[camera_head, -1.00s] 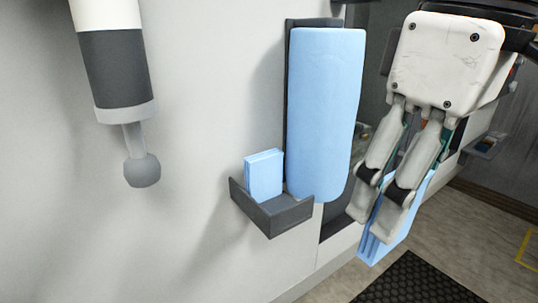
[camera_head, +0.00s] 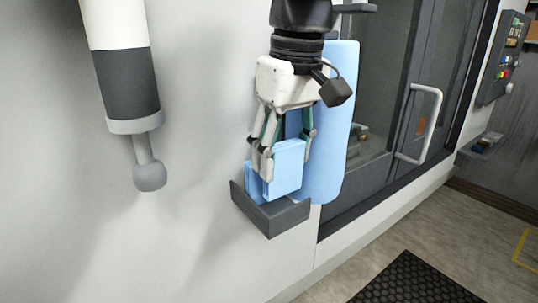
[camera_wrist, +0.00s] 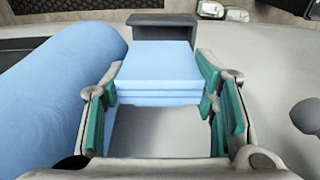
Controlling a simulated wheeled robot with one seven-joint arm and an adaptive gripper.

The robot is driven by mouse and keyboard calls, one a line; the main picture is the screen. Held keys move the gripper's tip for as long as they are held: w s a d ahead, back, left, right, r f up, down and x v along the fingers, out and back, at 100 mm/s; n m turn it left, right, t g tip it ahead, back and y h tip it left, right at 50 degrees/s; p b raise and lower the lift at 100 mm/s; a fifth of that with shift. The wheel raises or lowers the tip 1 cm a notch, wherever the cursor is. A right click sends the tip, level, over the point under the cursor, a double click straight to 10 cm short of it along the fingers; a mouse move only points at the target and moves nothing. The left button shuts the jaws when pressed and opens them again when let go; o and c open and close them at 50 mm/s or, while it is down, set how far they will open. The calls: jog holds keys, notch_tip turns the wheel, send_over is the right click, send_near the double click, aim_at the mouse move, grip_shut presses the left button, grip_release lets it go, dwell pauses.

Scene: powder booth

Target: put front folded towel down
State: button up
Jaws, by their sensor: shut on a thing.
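My gripper (camera_head: 284,150) is shut on a light blue folded towel (camera_head: 288,170), which hangs upright just above or in the dark grey wall tray (camera_head: 272,217). I cannot tell whether its lower edge touches the tray. In the wrist view the towel (camera_wrist: 155,72) lies between the two green-padded fingers (camera_wrist: 163,108), with the tray (camera_wrist: 165,21) beyond it. Another light blue folded towel (camera_head: 252,181) shows at the left in the tray, partly hidden by the held towel and a finger.
A large light blue roll (camera_head: 338,125) stands close behind and right of my gripper. It fills the left of the wrist view (camera_wrist: 60,85). A grey-tipped cylinder (camera_head: 127,85) hangs at the left. A booth door with a handle (camera_head: 428,120) is at the right.

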aim_at(282, 178)
notch_tip(282, 178, down, 3)
jog(key=shift+a+f+p, duration=0.1)
jog(key=shift+f+p, duration=0.1)
jog(key=shift+p, duration=0.25)
jog(key=shift+w+f, duration=0.15)
jog(key=shift+f, duration=0.3)
jog(key=shift+f, duration=0.25)
jog(key=o, duration=1.6)
jog(key=shift+c, duration=0.2)
jog(key=shift+w, duration=0.1)
